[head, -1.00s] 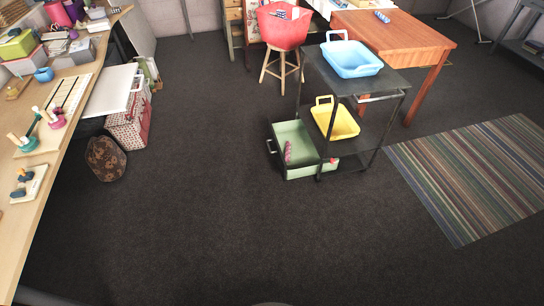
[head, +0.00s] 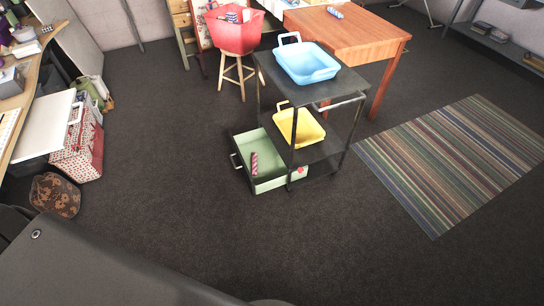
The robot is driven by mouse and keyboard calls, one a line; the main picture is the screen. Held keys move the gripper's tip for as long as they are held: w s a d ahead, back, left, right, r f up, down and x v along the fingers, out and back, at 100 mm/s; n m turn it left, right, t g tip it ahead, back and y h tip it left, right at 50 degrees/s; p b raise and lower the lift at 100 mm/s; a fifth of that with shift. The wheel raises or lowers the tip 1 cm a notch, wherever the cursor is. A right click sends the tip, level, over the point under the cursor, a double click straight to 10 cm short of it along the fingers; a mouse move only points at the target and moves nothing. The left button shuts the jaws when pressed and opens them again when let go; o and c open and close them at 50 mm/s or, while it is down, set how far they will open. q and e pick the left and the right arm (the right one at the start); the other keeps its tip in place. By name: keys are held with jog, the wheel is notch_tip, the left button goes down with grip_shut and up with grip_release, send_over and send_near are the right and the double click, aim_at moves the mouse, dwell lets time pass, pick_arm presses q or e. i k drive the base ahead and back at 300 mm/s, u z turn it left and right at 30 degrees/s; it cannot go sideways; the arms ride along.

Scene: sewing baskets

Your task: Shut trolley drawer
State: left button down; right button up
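The dark trolley (head: 335,88) stands on the carpet right of the middle in the head view. Its bottom drawer (head: 275,182) is pale green and sticks out to the left, open, with a handle at its left end. A pink-red patterned roll (head: 254,163) lies in the drawer. A yellow basket (head: 312,133) is on the middle shelf and a blue basket (head: 315,69) is on the top. A large dark grey part, likely my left arm, fills the lower left. Neither of my grippers is in view.
A wooden table (head: 350,35) stands behind the trolley. A red basket (head: 232,35) sits on a stool (head: 240,72). A striped rug (head: 455,160) lies to the right. The carpet before the trolley is clear.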

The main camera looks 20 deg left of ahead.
aim_at(272, 172)
jog(key=z, duration=0.2)
jog(key=i, duration=0.95)
jog(key=u, duration=0.4)
